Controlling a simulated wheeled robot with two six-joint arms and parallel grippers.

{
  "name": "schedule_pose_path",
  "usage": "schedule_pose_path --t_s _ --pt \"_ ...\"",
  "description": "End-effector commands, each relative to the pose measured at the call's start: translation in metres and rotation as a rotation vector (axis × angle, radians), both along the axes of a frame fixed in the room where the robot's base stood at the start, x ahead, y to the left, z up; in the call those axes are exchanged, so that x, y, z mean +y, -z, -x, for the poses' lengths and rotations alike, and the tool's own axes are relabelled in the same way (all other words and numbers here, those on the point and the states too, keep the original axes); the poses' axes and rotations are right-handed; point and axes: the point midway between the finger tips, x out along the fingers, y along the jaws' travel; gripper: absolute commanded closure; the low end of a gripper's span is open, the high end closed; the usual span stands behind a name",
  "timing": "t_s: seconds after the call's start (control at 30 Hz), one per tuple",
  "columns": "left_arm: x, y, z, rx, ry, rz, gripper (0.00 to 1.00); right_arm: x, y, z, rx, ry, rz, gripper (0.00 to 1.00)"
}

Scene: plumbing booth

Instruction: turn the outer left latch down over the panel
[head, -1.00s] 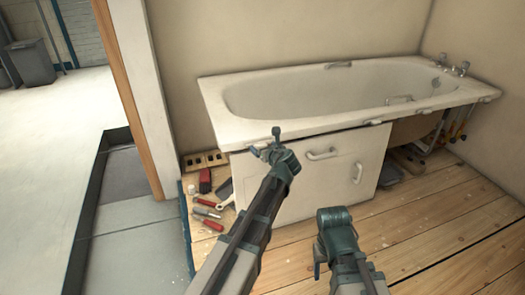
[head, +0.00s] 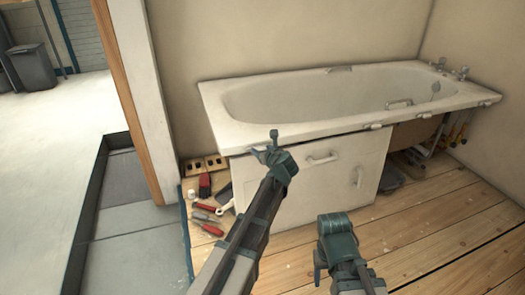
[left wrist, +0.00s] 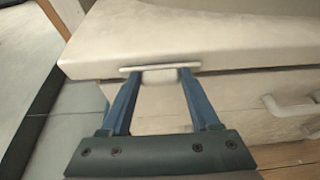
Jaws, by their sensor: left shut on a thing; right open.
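The white bath panel (head: 325,185) stands upright under the front rim of the bath (head: 340,126). My left gripper (head: 262,150) is at the left end of that rim, near the panel's upper left corner. In the left wrist view, the outer left latch (left wrist: 160,76) is a pale body with a bar lying level along the rim's edge. The left fingers (left wrist: 160,84) are shut on it, one at each side. In the head view my gripper hides the latch. My right gripper (head: 320,265) is open and low in front of the panel, apart from it.
A second latch (head: 375,126) sits further right under the rim. The panel carries two handles (head: 323,159). Red-handled tools (head: 207,222) and a perforated block (head: 204,163) lie on the floor at left. Pipes (head: 458,130) show at the bath's right end. The front floorboards are clear.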

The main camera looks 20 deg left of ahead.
Motion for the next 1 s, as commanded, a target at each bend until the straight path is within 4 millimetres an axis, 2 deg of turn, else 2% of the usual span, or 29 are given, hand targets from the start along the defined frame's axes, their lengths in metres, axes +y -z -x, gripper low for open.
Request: schedule_pose_path --t_s 0.43,1.0 --pt "0.002 0.001 0.002 -0.059 -0.002 0.084 0.93 0.000 0.002 0.000 0.000 0.000 0.000 0.38" --pt "0.008 0.007 0.007 -0.348 -0.002 0.514 0.93 0.000 0.024 0.000 -0.001 0.001 0.000 0.38"
